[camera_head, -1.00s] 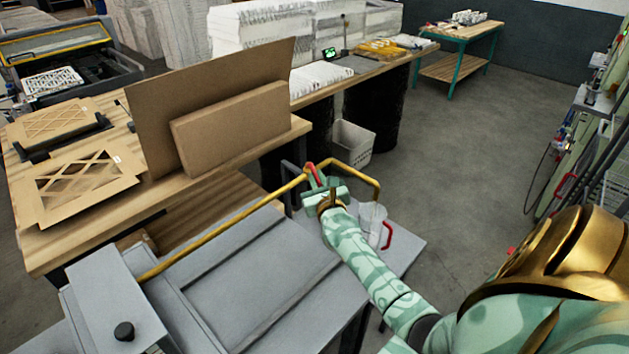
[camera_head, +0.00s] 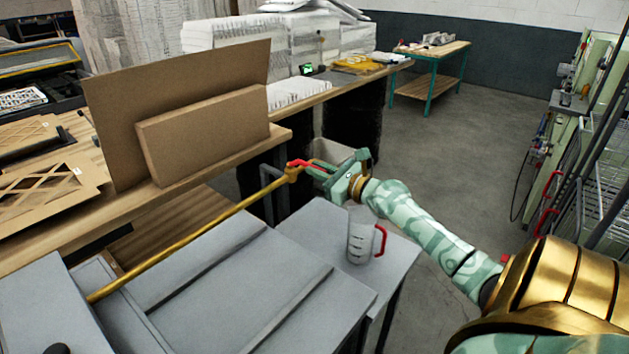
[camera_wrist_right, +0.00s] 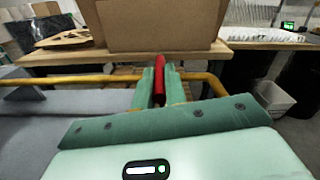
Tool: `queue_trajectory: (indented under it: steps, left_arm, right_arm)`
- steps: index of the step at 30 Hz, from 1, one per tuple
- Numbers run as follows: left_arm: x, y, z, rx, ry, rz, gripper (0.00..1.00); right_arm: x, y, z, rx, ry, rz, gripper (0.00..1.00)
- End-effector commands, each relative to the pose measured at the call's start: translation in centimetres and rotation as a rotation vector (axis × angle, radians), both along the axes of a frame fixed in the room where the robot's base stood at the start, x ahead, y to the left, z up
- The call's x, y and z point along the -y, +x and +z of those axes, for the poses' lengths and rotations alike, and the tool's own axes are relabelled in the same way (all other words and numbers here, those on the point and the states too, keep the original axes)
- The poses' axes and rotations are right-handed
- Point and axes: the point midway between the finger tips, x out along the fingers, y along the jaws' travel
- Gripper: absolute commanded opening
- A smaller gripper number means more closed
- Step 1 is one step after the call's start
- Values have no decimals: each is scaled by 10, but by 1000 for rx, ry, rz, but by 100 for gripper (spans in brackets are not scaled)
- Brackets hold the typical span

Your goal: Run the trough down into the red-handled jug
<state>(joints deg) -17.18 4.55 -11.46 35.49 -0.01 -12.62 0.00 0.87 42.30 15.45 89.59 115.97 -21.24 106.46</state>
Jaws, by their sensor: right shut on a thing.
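The trough (camera_head: 215,262) is a grey, shallow machine top at the lower left of the head view. A yellow pipe (camera_head: 190,240) runs along it to a red valve lever (camera_head: 298,163). The lever also shows in the right wrist view (camera_wrist_right: 159,75), upright between green fingers. My right gripper (camera_head: 322,170) is shut on this lever; in the head view it hides the pipe beyond the valve. The clear jug (camera_head: 359,242) with a red handle (camera_head: 380,240) stands upright on a small grey side table (camera_head: 400,250). No liquid is discernible in it. My left gripper is out of view.
A wooden bench (camera_head: 100,215) with brown cardboard (camera_head: 205,135) stands behind the trough. A white bin (camera_wrist_right: 262,98) is on the floor beyond the valve. Open floor (camera_head: 450,150) lies to the right, before green machines (camera_head: 580,130) and a wire rack.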

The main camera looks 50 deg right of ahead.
Motion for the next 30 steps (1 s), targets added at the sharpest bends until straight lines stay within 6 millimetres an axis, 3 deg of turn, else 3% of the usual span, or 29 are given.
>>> queue_trajectory:
  steps: [12, 13, 15, 25, 30]
  left_arm:
    - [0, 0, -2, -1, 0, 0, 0]
    - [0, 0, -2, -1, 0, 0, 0]
    - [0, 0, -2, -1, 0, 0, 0]
    - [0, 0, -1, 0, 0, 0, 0]
    - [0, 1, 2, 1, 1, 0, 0]
  right_arm:
    - [0, 0, -1, -4, -1, 9, 0]
    - [0, 0, -1, -4, -2, 9, 21]
    - [0, 0, -1, -3, -1, 9, 34]
    - [1, -4, -1, -2, 0, 8, 34]
    - [3, -31, -1, -4, -1, 7, 34]
